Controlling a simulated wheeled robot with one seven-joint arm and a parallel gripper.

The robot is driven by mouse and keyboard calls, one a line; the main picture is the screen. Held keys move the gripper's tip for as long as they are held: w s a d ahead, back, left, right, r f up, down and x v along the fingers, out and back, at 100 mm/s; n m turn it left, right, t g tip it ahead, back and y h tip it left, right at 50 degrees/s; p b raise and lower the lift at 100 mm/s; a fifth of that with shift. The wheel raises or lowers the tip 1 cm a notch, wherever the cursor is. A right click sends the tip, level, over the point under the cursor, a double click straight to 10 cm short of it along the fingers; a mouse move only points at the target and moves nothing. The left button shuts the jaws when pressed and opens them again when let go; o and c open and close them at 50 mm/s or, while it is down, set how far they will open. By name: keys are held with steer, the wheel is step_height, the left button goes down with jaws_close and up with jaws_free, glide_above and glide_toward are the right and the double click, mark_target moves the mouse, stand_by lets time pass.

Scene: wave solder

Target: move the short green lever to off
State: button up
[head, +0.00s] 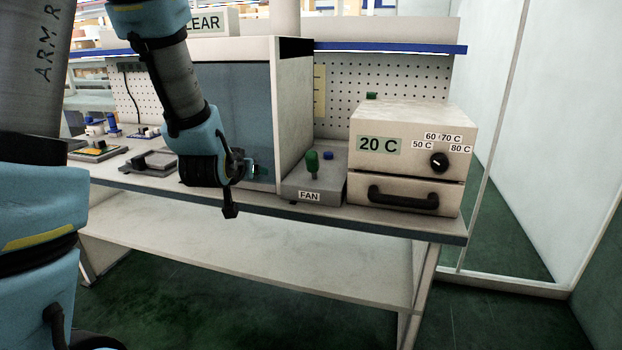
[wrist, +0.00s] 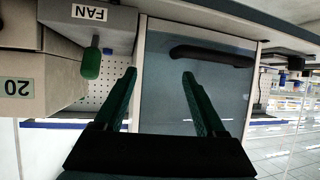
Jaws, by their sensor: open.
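The short green lever (head: 312,163) stands on the grey FAN box (head: 330,186) on the bench, beside a small blue knob (head: 328,156). The lever's green grip also shows in the wrist view (wrist: 91,64), left of my gripper's fingers. My gripper (wrist: 159,76) is open and empty, its two green fingers spread in front of a grey-blue panel with a dark handle (wrist: 212,56). In the head view my gripper (head: 243,168) is to the left of the FAN box, apart from the lever; its fingers are mostly hidden there.
A beige oven (head: 412,130) with a 20 C display, black dial (head: 439,161) and drawer handle stands right of the FAN box. The grey-blue panelled cabinet (head: 294,110) is on its left. Small trays and parts lie on the bench at left. The floor in front is clear.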

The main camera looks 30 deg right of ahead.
mark_target(309, 156)
steer(key=s+d+m+t+h+b, duration=0.1)
steer(key=s+d+h+b, duration=0.15)
steer(key=d, duration=0.35)
steer(key=s+d+m+t+h+b, duration=0.1)
steer(key=s+d+h, duration=0.15)
steer(key=d, duration=0.35)
steer(key=shift+h, duration=0.3)
steer(key=x, duration=0.3)
steer(key=p+x, duration=0.1)
steer(key=x, duration=0.3)
steer(key=a+p+x, duration=0.1)
steer(key=x, duration=0.2)
steer(key=shift+w+d+r, duration=0.2)
steer(key=shift+w+d, duration=0.05)
steer(key=shift+w, duration=0.35)
jaws_close()
